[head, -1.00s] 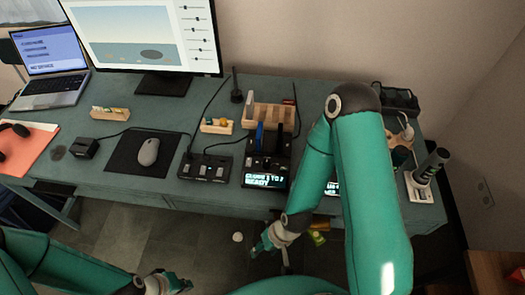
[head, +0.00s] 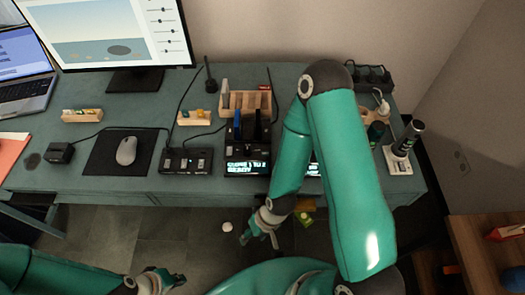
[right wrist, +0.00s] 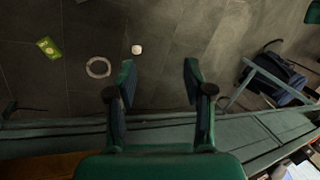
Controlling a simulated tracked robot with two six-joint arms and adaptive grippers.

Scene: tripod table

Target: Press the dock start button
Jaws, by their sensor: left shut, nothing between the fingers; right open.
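The black dock (head: 248,150) stands near the front edge of the table, with a blue upright piece (head: 237,124) and a black upright piece (head: 258,124) in its top. Its front display is lit, with text too small to read surely. I cannot make out the start button. My right gripper (head: 254,240) hangs below and in front of the table edge, apart from the dock; in the right wrist view (right wrist: 155,85) its fingers are spread and empty above the floor. My left gripper (head: 178,281) is shut and empty at the bottom of the head view, far from the dock.
A black switch box (head: 186,161) stands left of the dock, and a wooden rack (head: 246,101) behind it. My right arm hides part of another lit device (head: 313,169) to the right. A green packet (right wrist: 48,47) and a white object (right wrist: 137,49) lie on the floor.

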